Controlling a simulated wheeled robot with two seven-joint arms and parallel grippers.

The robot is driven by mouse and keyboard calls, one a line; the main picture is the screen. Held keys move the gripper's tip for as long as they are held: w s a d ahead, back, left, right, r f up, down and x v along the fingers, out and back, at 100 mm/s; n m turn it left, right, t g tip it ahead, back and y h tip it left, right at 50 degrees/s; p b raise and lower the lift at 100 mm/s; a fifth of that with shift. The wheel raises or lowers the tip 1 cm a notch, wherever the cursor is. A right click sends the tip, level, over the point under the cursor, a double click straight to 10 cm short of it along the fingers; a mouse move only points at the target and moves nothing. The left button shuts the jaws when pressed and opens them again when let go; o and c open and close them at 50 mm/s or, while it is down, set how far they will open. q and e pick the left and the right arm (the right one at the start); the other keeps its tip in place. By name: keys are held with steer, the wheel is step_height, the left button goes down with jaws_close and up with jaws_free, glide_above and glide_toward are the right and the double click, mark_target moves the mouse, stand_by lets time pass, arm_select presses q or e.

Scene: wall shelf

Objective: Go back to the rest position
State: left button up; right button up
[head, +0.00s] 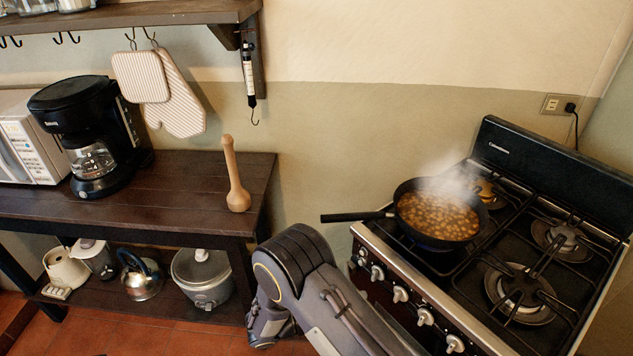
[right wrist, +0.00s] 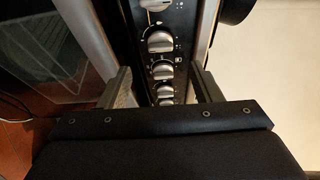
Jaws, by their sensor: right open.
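My right gripper (right wrist: 163,88) is open and empty in the right wrist view, with its two fingers apart. The stove's row of control knobs (right wrist: 160,42) shows beyond and between the fingers; I cannot tell the distance. In the head view my right arm rises from the bottom edge, between the table and the stove, and its gripper fingers cannot be made out there. My left gripper is in neither view.
The stove (head: 490,345) stands right, with a steaming pan of beans (head: 437,216) whose handle points left. The dark table (head: 190,185) holds a wooden pestle (head: 236,180) and coffee maker (head: 90,135). Above, the wall shelf (head: 140,14) carries mitts (head: 177,100) and a hanging scale (head: 249,75).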

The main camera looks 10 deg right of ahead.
steer(key=s+d+r+m+g+y, duration=0.65)
steer(key=s+r+m+y, duration=0.4)
steer(key=m, duration=0.75)
steer(key=s+a+r+m+t+y, duration=0.1)
steer(key=s+r+m+t+y, duration=0.2)
steer(key=m, duration=0.7)
steer(key=s+r+m+t+y, duration=0.3)
steer(key=r+m+t+y, duration=0.2)
steer(key=m, duration=0.5)
steer(key=t+y, duration=0.2)
steer(key=y, duration=0.1)
steer(key=shift+s+a+m, duration=0.35)
steer(key=shift+s+m, duration=0.05)
